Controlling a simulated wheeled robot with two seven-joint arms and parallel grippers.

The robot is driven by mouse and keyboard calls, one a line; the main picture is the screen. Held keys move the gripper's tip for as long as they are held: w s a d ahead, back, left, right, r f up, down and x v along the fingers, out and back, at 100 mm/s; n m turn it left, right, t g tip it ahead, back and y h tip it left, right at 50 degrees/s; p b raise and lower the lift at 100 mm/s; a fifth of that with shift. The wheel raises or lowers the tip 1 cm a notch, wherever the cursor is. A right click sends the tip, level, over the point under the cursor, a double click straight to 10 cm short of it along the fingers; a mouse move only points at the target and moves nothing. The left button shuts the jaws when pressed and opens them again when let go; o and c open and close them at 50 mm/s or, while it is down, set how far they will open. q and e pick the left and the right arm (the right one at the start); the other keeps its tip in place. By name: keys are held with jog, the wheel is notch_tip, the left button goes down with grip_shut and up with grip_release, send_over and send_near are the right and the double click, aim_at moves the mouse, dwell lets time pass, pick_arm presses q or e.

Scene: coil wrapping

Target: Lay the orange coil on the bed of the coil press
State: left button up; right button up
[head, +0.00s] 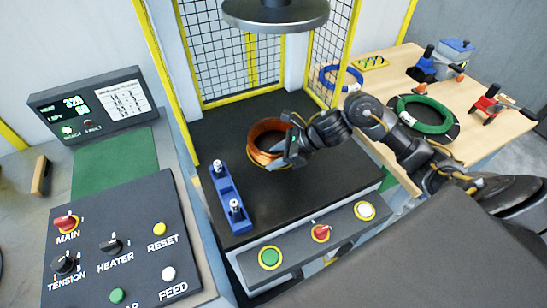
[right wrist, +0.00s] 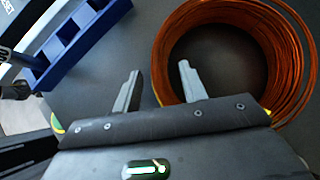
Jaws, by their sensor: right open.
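The orange coil (head: 265,137) is a copper-coloured ring on the black bed (head: 216,137) of the coil press, below the round grey press head (head: 276,14). It looks flat on the bed. My right gripper (head: 291,155) is at the coil's near right side, hiding part of it. In the right wrist view the coil (right wrist: 285,45) fills the upper right. My right gripper (right wrist: 160,75) is open there, one finger outside the ring and the other over its opening, with the near wall between them. I cannot tell whether they touch it. My left gripper is not in view.
A blue holder (head: 226,200) with silver posts stands on the bed at left. Yellow-framed mesh guards (head: 262,62) enclose the back. A control panel (head: 120,245) is at left. A wooden table (head: 395,75) at right carries a green coil (head: 425,114) and a blue coil (head: 341,78).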

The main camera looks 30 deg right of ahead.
jog(key=b+v, duration=0.1)
jog(key=v, duration=1)
jog(key=shift+b, duration=0.3)
